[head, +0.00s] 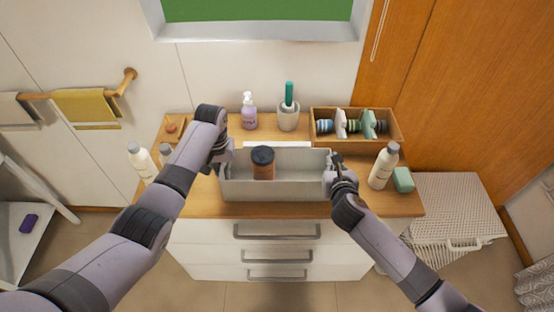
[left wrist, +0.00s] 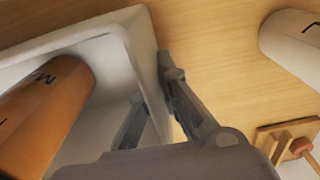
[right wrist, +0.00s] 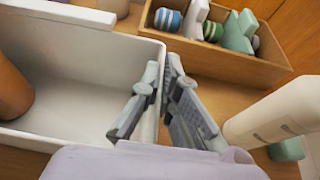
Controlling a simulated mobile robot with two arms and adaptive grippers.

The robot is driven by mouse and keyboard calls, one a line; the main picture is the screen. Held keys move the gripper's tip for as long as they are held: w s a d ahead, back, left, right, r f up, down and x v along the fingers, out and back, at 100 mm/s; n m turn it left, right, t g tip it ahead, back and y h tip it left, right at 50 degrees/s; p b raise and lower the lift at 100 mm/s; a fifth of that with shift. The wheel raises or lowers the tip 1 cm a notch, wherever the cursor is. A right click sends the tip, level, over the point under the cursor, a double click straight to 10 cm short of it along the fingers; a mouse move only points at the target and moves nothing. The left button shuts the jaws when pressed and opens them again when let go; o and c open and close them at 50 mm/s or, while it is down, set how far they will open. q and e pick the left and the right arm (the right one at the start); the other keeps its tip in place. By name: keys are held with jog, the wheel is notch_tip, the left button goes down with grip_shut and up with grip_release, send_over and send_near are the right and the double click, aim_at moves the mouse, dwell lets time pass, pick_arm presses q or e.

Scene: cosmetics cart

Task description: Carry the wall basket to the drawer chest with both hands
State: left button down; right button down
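The wall basket (head: 290,188) is a long pale grey open bin over the front middle of the wooden top of the drawer chest (head: 205,203). I cannot tell whether its base touches the top. A brown bottle with a dark cap (head: 263,166) stands inside, left of its middle. My left gripper (head: 222,160) is at the basket's left end, its fingers on both sides of the end wall (left wrist: 145,60). My right gripper (head: 333,174) straddles the right end wall, with fingertips closed against it in the right wrist view (right wrist: 163,65).
A pump bottle (head: 249,112) and a cup with a green-handled brush (head: 288,116) stand behind. A wooden box (head: 392,125) is back right. White bottles (head: 140,160) stand left. A woven hamper (head: 455,215) is right.

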pick_arm(q)
jog(key=c, duration=2.2)
grip_release()
pick_arm(e)
jog(key=c, duration=2.2)
grip_release()
pick_arm(q)
jog(key=o, duration=0.4)
pick_arm(e)
jog(key=o, duration=0.4)
jog(key=shift+s, duration=0.1)
pick_arm(q)
notch_tip(320, 180, up, 11)
jog(key=shift+r, duration=0.5)
pick_arm(e)
jog(key=shift+s+r, duration=0.1)
jog(key=shift+s, duration=0.1)
jog(key=v, duration=1.1)
jog(key=shift+s, duration=0.3)
pick_arm(q)
jog(key=shift+s, duration=0.1)
